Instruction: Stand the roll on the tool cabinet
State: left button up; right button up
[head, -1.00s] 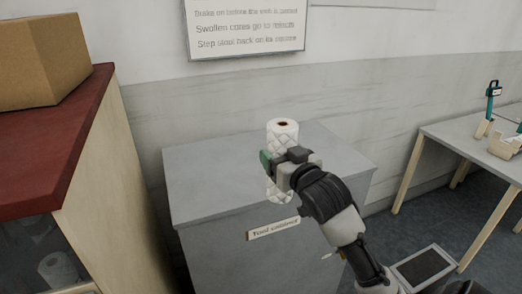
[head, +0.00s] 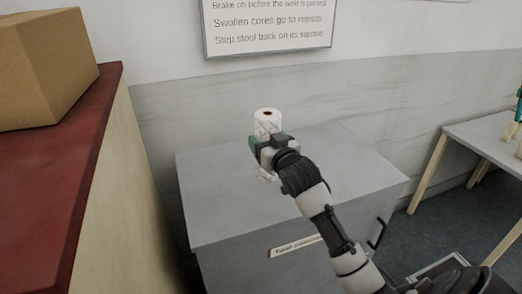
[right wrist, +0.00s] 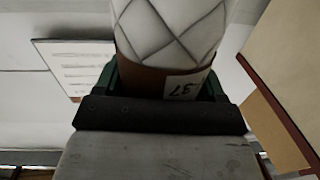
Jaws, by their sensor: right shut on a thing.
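The roll (head: 267,122) is white and quilted with a brown core. In the right wrist view the roll (right wrist: 170,30) shows a brown band with a label reading "37" between the fingers. The tool cabinet (head: 230,210) is grey with a flat, bare top and a name strip on its front. The gripper and roll are over the cabinet top, toward its back left. Whether the roll's lower end touches the top cannot be told. My left gripper is out of view.
A red-topped counter (head: 75,170) with a cardboard box (head: 45,65) stands at the left, higher than the cabinet. A wall sign (head: 268,25) hangs behind. A grey table (head: 485,135) is at the right. The cabinet top is clear around the arm.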

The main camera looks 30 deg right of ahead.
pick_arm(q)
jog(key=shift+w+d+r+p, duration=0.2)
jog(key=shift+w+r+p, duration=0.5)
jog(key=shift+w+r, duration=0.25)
pick_arm(e)
jog(key=w+f, duration=0.3)
jog(key=f, duration=0.3)
jog(key=shift+w+f, duration=0.15)
jog(key=shift+w, duration=0.15)
jog(key=o, duration=0.9)
jog(key=shift+a, duration=0.1)
jog(key=shift+s, duration=0.1)
pick_arm(q)
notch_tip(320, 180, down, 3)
jog(key=b, duration=0.2)
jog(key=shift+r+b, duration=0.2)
jog(key=shift+b, duration=0.1)
pick_arm(e)
jog(key=s, duration=0.4)
jog(key=s+a, duration=0.1)
jog(key=s, duration=0.3)
jog(key=s+a, duration=0.1)
jog(key=s, duration=0.2)
jog(key=shift+s, duration=0.4)
